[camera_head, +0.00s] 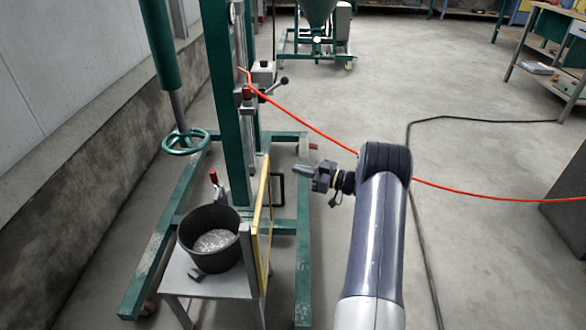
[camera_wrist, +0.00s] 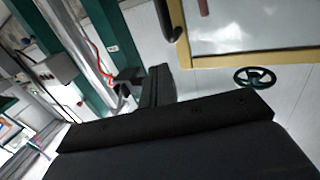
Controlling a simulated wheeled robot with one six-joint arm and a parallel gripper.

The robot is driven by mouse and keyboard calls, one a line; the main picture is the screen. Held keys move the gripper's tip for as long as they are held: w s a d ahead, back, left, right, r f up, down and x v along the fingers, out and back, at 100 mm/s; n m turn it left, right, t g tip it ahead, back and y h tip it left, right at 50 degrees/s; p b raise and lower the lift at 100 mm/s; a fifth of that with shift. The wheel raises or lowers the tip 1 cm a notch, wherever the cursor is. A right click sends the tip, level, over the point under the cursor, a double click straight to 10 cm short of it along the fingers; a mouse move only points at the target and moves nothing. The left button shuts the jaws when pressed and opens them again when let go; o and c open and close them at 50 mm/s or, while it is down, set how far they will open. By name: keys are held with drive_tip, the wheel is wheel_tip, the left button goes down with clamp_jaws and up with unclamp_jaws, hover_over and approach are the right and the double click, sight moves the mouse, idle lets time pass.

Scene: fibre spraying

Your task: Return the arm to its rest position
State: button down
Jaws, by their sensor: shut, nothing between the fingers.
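My arm reaches up from the bottom right of the head view and bends at a dark joint. My gripper (camera_head: 302,171) points left from it, in the air beside the green machine frame (camera_head: 228,100). The gripper is shut and nothing shows between its fingers. In the wrist view its dark fingers (camera_wrist: 158,86) stick up at the middle, and the black gripper body fills the bottom. A yellow-edged panel (camera_head: 262,230) stands below and left of the gripper, apart from it. The same panel seems to show at the top right of the wrist view (camera_wrist: 250,62).
A black bucket (camera_head: 209,240) with pale material stands on a small grey table (camera_head: 182,272). A green handwheel (camera_head: 186,142) is at left. An orange hose (camera_head: 310,127) runs behind my arm. A black cable (camera_head: 425,255) lies on the floor. Open floor (camera_head: 480,190) lies to the right.

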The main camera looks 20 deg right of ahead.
drive_tip(key=s+d, duration=0.3)
drive_tip(key=d, duration=0.3)
drive_tip(key=shift+d+p, duration=0.15)
drive_tip(key=shift+p, duration=0.25)
